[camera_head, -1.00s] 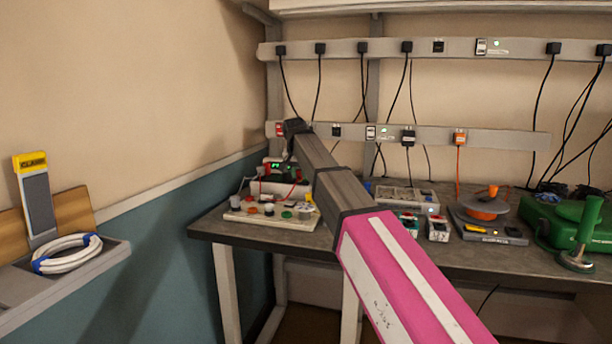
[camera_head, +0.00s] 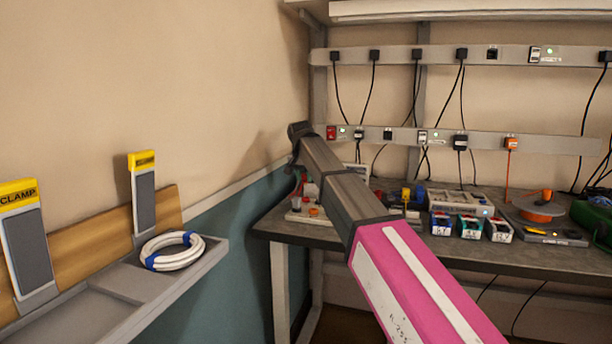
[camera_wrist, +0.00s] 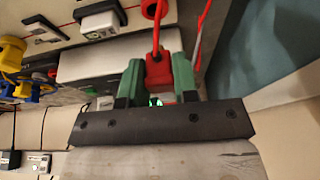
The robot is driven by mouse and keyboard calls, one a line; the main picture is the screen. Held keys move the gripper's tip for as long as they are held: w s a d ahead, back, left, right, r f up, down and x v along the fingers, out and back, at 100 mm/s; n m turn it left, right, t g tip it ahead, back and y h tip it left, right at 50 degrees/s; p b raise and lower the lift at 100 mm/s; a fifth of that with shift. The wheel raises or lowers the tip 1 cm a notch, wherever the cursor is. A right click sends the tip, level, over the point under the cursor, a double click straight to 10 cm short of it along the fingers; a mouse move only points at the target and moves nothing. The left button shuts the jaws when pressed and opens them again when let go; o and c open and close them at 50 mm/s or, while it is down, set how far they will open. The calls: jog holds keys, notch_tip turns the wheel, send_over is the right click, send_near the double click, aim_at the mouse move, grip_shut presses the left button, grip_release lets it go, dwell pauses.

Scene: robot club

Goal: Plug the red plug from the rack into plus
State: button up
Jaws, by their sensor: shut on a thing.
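My gripper (camera_wrist: 158,84) shows in the wrist view with two green fingers closed on the red plug (camera_wrist: 158,70). A red cable (camera_wrist: 156,32) runs from the plug toward the top of the picture. In the head view my arm reaches toward the bench's left end, and its far end hides most of the gripper and plug. The white board with round coloured parts (camera_head: 295,217) is partly hidden behind the arm. A red round part (camera_wrist: 152,9) shows beyond the plug in the wrist view. I cannot tell which part is plus.
The bench (camera_head: 440,250) holds several small boxed devices (camera_head: 470,227) and an orange reel (camera_head: 540,210). Socket rails (camera_head: 560,143) with hanging black cables run along the wall. At left a grey ledge (camera_head: 110,292) carries a white cable coil (camera_head: 172,252). The teal wall is close.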

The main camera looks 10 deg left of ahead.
send_over(305, 202)
jog(key=w, duration=0.1)
jog(key=shift+a+f, duration=0.15)
jog(key=shift+f, duration=2.1)
jog(key=shift+f, duration=0.9)
dwell(1.2)
jog(key=o, duration=0.9)
jog(key=shift+o, duration=0.2)
